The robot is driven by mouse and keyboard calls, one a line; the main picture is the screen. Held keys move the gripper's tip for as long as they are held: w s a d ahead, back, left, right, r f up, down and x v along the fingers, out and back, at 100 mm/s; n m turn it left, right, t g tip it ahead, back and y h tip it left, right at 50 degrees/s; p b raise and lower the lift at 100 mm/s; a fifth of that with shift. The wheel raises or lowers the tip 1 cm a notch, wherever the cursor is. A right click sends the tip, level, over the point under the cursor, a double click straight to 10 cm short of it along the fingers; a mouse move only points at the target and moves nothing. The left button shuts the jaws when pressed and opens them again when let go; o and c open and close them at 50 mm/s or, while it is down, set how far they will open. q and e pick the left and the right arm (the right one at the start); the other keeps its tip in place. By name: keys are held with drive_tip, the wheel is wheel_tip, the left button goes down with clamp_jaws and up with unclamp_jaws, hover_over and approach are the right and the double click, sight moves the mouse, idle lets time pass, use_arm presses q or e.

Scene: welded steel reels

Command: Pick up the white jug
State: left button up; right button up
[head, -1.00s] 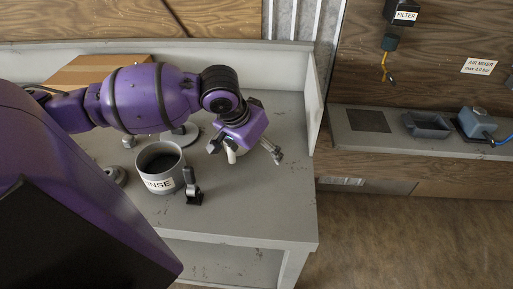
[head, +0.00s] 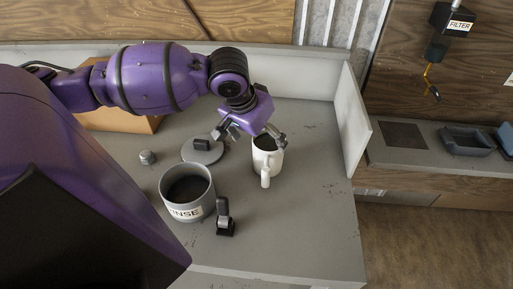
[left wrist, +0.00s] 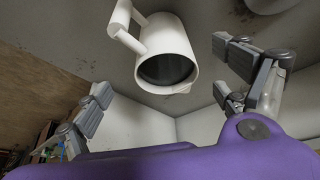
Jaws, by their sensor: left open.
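The white jug (head: 268,161) stands upright on the grey bench, its handle towards the front and its mouth dark inside. My left gripper (head: 251,136) is open, with its fingers spread just behind and above the jug's rim. In the left wrist view the jug (left wrist: 178,38) lies between the two spread fingers and ahead of them, with its handle to the upper left. I see no grip on it. My right gripper is not in view.
A grey pot with a rinse label (head: 188,208) stands front left of the jug, beside a small black fixture (head: 225,222). A round-based stand (head: 202,154) is left of the jug. An upright panel (head: 352,122) edges the bench at right. The front right surface is clear.

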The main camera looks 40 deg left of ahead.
sight(267, 147)
use_arm(q)
drive_tip(key=x, duration=0.5)
drive_tip(key=b+x, duration=0.1)
drive_tip(key=x, duration=0.1)
drive_tip(key=shift+w+a+f, duration=0.25)
drive_tip(key=shift+w, duration=0.05)
drive_tip(key=shift+c, duration=0.5)
drive_tip(key=c, duration=1.9)
drive_tip(key=shift+r, duration=0.15)
drive_tip(key=shift+c, duration=0.8)
